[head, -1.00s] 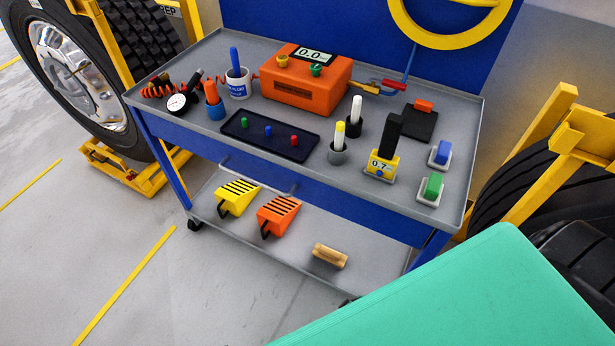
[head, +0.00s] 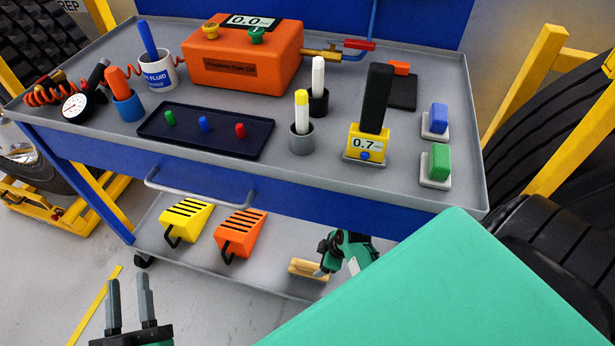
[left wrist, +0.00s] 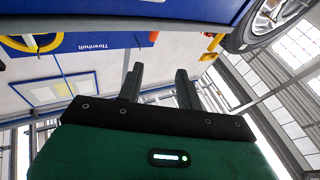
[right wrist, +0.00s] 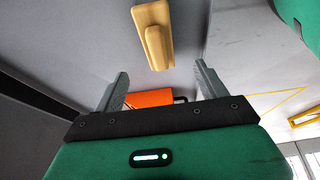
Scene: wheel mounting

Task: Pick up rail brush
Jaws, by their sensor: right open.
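The rail brush, a tan wooden block with a raised grip, lies on the cart's lower shelf; I see it in the head view (head: 306,268) and in the right wrist view (right wrist: 153,32). My right gripper (head: 323,260) is at the brush's right end in the head view, partly covering it. In the right wrist view my right gripper (right wrist: 161,76) is open and empty, with the brush beyond its fingertips. Whether they touch I cannot tell. My left gripper (head: 129,284) is open and empty at the lower left, before the cart; it also shows in the left wrist view (left wrist: 160,72).
Yellow (head: 187,219) and orange (head: 241,232) wedge chocks stand left of the brush. The cart's upper tray (head: 100,145) and drawer handle (head: 200,201) overhang the shelf. My teal body part covers the lower right. A tyre stands at right.

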